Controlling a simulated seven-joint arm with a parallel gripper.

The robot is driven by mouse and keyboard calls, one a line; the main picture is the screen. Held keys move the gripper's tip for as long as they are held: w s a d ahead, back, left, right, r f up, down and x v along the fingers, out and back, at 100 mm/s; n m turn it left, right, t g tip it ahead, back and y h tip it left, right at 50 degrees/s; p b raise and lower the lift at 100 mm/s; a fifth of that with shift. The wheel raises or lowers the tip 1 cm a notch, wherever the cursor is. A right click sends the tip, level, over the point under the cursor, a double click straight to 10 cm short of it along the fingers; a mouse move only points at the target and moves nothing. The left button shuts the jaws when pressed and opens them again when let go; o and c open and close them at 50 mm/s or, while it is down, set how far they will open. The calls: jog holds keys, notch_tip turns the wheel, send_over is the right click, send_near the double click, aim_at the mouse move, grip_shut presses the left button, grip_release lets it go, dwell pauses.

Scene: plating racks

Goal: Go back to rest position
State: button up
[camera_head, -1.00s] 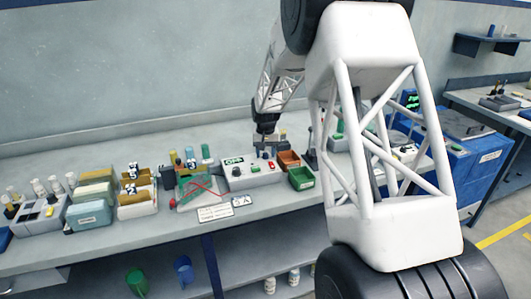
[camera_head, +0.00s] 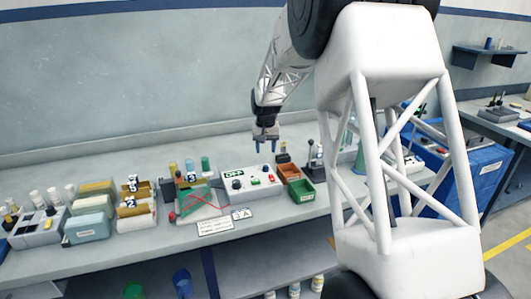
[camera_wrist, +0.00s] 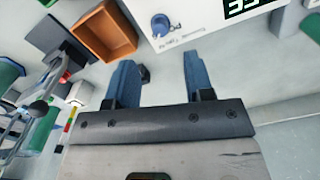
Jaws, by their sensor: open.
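My gripper (camera_head: 266,143) hangs from my arm above the back of the bench, over the grey control box (camera_head: 250,180) with the OFF display. In the wrist view its two blue fingers (camera_wrist: 155,80) are apart with nothing between them. Below them are bare bench top, an orange-brown bin (camera_wrist: 103,32) and part of a box with a blue knob and a green digit display (camera_wrist: 245,6). My white arm link hides part of the bench on the right in the head view.
An orange bin (camera_head: 288,171) and a green bin (camera_head: 301,191) stand right of the control box. A rack with a green board and red wires (camera_head: 200,202) is to its left, with labelled trays (camera_head: 136,210) farther left. A lever device (camera_head: 315,160) stands close right.

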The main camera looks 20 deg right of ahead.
dwell(0.5)
jog(key=shift+s+a+r, duration=0.2)
jog(key=shift+s+r, duration=0.2)
jog(key=shift+s, duration=0.05)
jog(key=s+a+r+n, duration=0.1)
jog(key=s+a+r, duration=0.25)
jog(key=s, duration=0.45)
jog(key=s+a+r+t, duration=0.15)
jog(key=s+r, duration=0.25)
jog(key=s, duration=0.4)
jog(key=s+a+r+n, duration=0.1)
jog(key=s+a+r, duration=0.25)
jog(key=s, duration=0.45)
jog(key=s+a+f, duration=0.1)
jog(key=s+a, duration=0.1)
jog(key=s, duration=1.1)
jog(key=s+a+n+t, duration=0.1)
jog(key=s, duration=1.2)
jog(key=shift+s+a+f, duration=0.2)
jog(key=shift+a+f, duration=0.15)
